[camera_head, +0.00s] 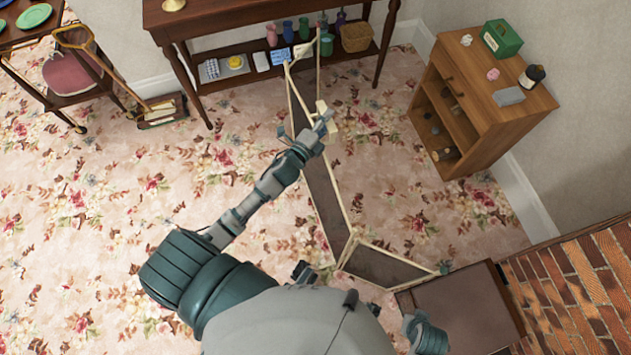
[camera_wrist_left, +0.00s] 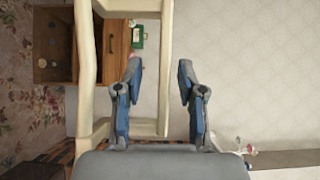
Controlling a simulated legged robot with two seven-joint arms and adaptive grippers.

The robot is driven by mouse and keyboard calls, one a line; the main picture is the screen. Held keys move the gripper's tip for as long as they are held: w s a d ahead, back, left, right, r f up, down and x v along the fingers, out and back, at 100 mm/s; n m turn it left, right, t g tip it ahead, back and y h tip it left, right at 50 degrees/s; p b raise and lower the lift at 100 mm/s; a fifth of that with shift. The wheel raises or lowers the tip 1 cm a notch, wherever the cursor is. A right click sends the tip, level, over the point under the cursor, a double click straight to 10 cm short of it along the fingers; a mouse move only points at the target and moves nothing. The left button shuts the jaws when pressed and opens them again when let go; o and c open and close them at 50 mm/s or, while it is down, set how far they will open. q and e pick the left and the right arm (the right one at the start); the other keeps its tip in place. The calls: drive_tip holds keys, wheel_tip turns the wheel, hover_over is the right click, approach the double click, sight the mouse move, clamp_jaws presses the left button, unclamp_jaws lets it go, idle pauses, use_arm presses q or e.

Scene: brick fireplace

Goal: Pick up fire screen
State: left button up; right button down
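The fire screen (camera_head: 325,205) is a folding screen with a cream frame and dark see-through panels, standing on the carpet in the head view. My left gripper (camera_head: 326,122) is at its upper part, near the cream frame pieces. In the left wrist view, my left gripper (camera_wrist_left: 160,85) has its two blue-grey fingers apart. A cream upright of the screen (camera_wrist_left: 165,50) shows in the gap between them; I cannot tell whether it touches either finger. A small teal part, apparently my right gripper (camera_head: 445,267), shows at the screen's lower right corner; its fingers are too small to read.
A wooden cabinet (camera_head: 480,90) stands to the right, with a green box (camera_head: 502,39) on top. A dark table (camera_head: 215,20) with a lower shelf of vases is behind the screen. The brick fireplace (camera_head: 585,285) is at lower right.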

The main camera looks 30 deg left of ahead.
use_arm(q)
drive_tip(key=shift+d+r, duration=0.1)
drive_tip(key=shift+d, duration=0.05)
drive_tip(key=shift+s+d, duration=0.1)
clamp_jaws()
drive_tip(key=shift+r, duration=0.25)
drive_tip(key=shift+f, duration=0.1)
use_arm(e)
drive_tip(key=shift+d+f, duration=0.1)
drive_tip(key=shift+w, duration=0.1)
